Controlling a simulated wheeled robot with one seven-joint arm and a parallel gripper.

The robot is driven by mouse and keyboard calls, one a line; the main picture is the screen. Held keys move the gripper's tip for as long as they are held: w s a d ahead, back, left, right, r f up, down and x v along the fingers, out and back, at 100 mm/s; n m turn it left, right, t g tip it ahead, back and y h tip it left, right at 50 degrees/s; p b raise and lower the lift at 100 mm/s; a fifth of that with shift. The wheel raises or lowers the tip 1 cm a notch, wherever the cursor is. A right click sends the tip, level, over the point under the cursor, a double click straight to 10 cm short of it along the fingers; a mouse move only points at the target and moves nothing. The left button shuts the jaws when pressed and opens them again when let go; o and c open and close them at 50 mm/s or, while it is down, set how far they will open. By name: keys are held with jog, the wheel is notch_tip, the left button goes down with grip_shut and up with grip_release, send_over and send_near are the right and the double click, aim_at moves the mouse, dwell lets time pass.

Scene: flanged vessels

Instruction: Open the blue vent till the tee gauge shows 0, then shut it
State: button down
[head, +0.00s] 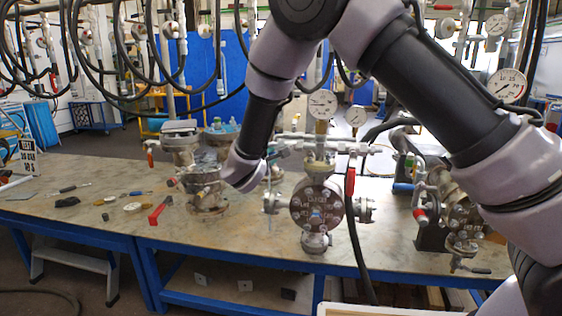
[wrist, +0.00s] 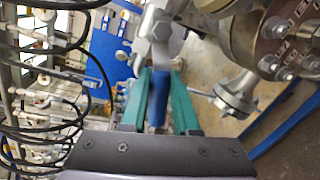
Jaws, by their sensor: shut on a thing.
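The blue vent handle (wrist: 160,88) is a blue sleeve on a pale metal lever in the wrist view, joined to a metal fitting at the top. The teal fingers of my gripper (wrist: 160,74) stand on either side of it, shut on the sleeve. In the head view this handle is not clear behind my wrist. A round white gauge (head: 322,104) stands on the pipework above the central flanged vessel (head: 317,206). A smaller gauge (head: 356,116) is to its right. I cannot tell which is the tee gauge, and their needles are too small to read.
A red lever (head: 350,185) hangs beside the central vessel, and another red handle (head: 159,212) is at left. A second blue handle (head: 404,188) is on the right-hand pipework. Loose tools lie on the bench (head: 110,175) at left. Black hoses hang at upper left.

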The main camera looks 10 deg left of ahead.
jog(key=shift+a+r+m+y, duration=0.1)
jog(key=shift+r+m+y, duration=0.15)
jog(key=shift+r+m, duration=0.35)
jog(key=shift+a+r+m+y, duration=0.1)
jog(key=shift+r+m+y, duration=0.2)
jog(key=shift+m, duration=0.6)
jog(key=c, duration=0.7)
grip_release()
jog(key=shift+o, duration=0.2)
jog(key=s+r, duration=0.2)
jog(key=s, duration=0.8)
jog(key=shift+s, duration=0.3)
jog(key=shift+a+r, duration=0.1)
